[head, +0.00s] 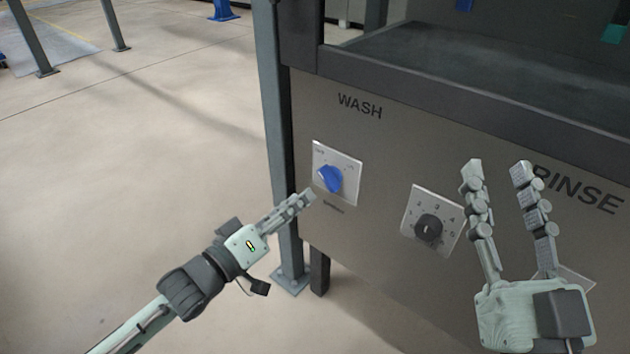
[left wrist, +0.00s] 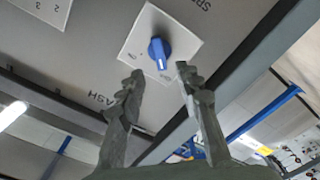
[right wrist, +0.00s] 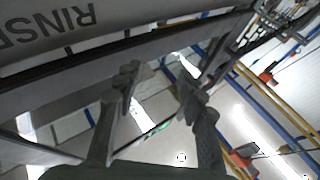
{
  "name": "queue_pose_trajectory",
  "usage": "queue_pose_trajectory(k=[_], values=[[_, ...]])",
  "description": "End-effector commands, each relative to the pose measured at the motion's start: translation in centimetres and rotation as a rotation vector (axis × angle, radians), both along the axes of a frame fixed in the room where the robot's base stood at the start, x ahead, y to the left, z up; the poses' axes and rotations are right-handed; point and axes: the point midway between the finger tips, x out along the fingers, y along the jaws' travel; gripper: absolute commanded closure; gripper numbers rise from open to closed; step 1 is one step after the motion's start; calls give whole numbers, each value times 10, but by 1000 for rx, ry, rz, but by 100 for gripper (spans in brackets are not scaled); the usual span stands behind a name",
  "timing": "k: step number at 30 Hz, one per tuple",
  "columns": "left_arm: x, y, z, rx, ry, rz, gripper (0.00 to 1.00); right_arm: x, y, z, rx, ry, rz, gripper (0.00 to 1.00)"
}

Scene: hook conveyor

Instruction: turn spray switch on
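The spray switch (head: 330,179) is a blue knob on a white square plate under the word WASH on the grey panel. My left gripper (head: 306,198) is just below and left of the knob in the head view, its fingers pointing at the panel. In the left wrist view the blue knob (left wrist: 159,50) lies ahead, between the lines of the two fingers, which are apart with nothing between them. It looks clear of the fingertips. My right gripper (head: 496,168) is open and empty, with its fingers pointing up in front of the panel near the word RINSE.
A black dial (head: 429,228) on a numbered plate sits right of the switch. Another plate (head: 577,281) is partly hidden behind my right gripper. A grey post (head: 275,130) stands at the panel's left edge, and a dark ledge (head: 450,99) runs above. Open floor lies left.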

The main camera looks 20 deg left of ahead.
Motion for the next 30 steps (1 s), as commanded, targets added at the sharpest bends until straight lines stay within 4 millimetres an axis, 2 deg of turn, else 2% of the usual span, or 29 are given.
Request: queue_pose_trajectory(k=[12,17,24,25,30], values=[[58,-21,0,3,-1,1,66,-4,-5,13,33,-102,-10,60],[68,-24,0,3,0,2,66,-6,-6,16,40,-120,-12,60],[69,-25,0,4,1,2,66,-6,-6,16,40,-122,-12,60],[69,-25,0,4,1,2,67,-6,-6,16,40,-122,-12,60],[68,-25,0,4,1,2,88,-6,-7,16,40,-122,-12,60]])
